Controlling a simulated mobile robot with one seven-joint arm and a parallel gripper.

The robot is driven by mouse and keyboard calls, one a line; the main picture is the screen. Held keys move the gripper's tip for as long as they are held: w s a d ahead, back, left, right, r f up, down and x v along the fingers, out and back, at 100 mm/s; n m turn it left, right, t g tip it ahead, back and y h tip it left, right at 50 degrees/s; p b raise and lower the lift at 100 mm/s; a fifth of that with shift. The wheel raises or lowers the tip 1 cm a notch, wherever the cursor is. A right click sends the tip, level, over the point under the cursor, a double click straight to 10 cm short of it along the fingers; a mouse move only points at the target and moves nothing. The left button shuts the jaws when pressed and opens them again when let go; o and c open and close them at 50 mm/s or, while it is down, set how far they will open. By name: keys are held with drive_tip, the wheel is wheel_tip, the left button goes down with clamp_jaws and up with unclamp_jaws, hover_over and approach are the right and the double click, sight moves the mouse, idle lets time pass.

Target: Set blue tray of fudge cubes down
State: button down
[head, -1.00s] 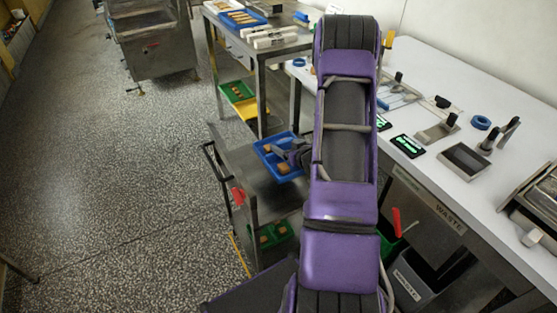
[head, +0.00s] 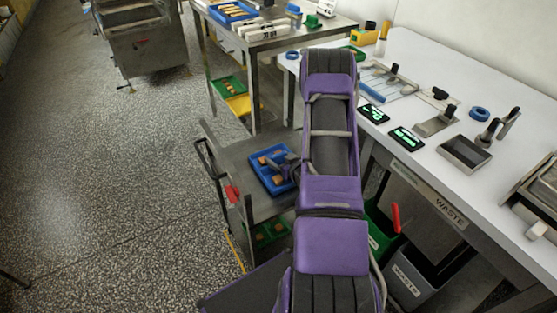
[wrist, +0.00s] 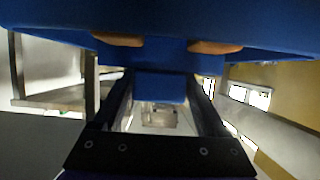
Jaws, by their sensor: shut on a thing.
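The blue tray (head: 256,172) holds brown fudge cubes (head: 277,180) and is over the top of the grey metal cart (head: 228,153). It looks about level; I cannot tell whether it touches the cart top. My gripper (head: 289,167) is shut on the tray's right side, partly hidden behind my purple arm. In the wrist view the blue tray (wrist: 160,20) fills the top, with two brown cubes (wrist: 118,40) showing, and a blue tab (wrist: 160,86) sits between my fingers.
The cart has a handle at its left with a red piece (head: 232,193), and green trays (head: 268,233) lower down. A steel table (head: 270,45) with another blue tray stands behind. The white bench (head: 440,85) and waste bins (head: 412,275) are at right. Bare cart top shows left of the tray.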

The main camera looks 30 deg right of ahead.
drive_tip(key=shift+f, duration=0.1)
unclamp_jaws()
drive_tip(key=shift+s+r, duration=0.1)
drive_tip(key=shift+r, duration=0.1)
drive_tip(key=p+v, duration=0.1)
drive_tip(key=v, duration=1)
drive_tip(key=shift+s, duration=0.35)
drive_tip(key=shift+r, duration=0.1)
